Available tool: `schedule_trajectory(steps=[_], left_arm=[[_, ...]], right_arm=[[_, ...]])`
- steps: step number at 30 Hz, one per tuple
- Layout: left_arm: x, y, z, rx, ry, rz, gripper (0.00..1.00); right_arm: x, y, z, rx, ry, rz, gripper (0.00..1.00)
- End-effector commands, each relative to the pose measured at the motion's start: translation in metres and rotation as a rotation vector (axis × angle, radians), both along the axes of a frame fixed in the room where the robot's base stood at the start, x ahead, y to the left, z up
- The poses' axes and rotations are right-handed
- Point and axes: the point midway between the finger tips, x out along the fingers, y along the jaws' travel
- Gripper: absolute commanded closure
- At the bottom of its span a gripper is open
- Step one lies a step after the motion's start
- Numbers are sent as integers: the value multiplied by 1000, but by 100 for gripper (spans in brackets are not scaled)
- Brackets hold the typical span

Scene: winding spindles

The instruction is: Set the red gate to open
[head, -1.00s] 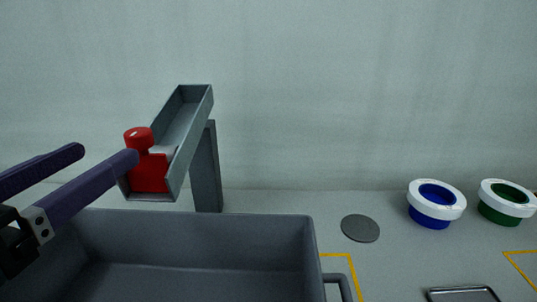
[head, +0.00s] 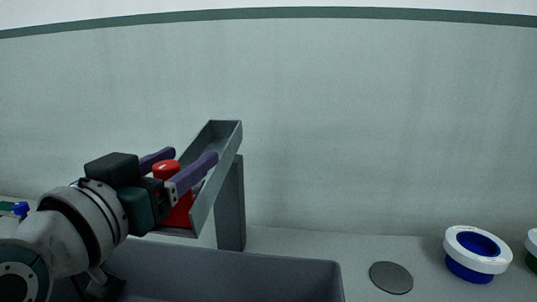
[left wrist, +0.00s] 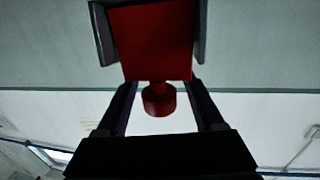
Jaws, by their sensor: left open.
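The red gate (head: 180,212) closes the low end of a sloped grey chute (head: 220,150), with a round red knob (head: 166,169) on top. My left gripper (head: 186,160) is open, its two purple fingers reaching to either side of the knob in the head view. In the left wrist view the red gate (left wrist: 152,42) fills the top middle and the knob (left wrist: 159,100) lies between the two fingers, with gaps on both sides. The gripper hides part of the gate in the head view. My right gripper is in neither view.
A grey bin (head: 300,262) stands below the chute's low end. A grey post (head: 231,205) holds the chute up. A dark disc (head: 391,278) lies flat on the table, and a blue and white spool (head: 476,254) stands at the right.

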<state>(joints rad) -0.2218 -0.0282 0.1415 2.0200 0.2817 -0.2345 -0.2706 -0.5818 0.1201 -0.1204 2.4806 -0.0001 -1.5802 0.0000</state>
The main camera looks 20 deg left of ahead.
Motion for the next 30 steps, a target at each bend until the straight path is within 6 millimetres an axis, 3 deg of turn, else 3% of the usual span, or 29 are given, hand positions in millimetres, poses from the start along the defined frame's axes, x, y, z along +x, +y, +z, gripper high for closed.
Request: schedule_trajectory(steps=[8, 26, 30], left_arm=[[1, 0, 0, 1, 0, 0, 33], [1, 0, 0, 0, 0, 0, 100], [1, 0, 0, 0, 0, 0, 100]], right_arm=[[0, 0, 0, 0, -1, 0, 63], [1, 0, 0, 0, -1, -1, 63], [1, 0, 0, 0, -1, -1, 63]])
